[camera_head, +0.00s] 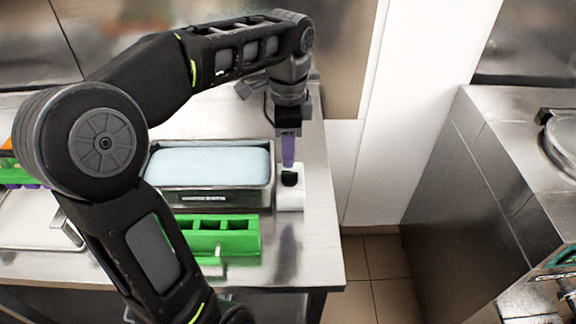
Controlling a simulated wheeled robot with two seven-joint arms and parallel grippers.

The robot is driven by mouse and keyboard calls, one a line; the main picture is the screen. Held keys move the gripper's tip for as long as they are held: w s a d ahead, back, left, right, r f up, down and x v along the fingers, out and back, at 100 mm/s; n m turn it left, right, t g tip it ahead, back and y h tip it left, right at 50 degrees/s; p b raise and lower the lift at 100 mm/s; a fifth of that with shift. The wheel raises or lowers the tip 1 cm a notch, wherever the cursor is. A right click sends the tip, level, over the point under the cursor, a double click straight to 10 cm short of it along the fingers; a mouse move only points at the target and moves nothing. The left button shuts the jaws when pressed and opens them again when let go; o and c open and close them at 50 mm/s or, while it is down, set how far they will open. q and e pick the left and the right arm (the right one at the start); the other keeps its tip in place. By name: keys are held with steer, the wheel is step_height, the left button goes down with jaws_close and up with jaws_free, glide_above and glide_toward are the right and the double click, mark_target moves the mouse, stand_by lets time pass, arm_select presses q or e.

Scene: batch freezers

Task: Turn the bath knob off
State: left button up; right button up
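The bath (224,202) is a steel rectangular basin filled with light blue on the steel counter. A white box (290,199) stands against its right end, with a black knob (290,179) on top. My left arm arches over the bath, and my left gripper (288,163) points down with purple fingers right above the knob. I cannot tell whether the fingertips touch the knob. Only one finger outline shows, so the finger gap is hidden. The knob's setting is too small to read. My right gripper is out of view.
A green rack (250,238) sits in front of the bath. A steel tray (30,228) lies at the left, partly behind my arm. The counter (318,240) is bare right of the white box. Beyond a floor gap stands another steel unit (455,190).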

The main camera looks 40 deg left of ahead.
mark_target(288, 172)
arm_select(q)
step_height(288, 172, down, 6)
stand_by(0.4)
steer(key=shift+c, duration=0.4)
jaws_close()
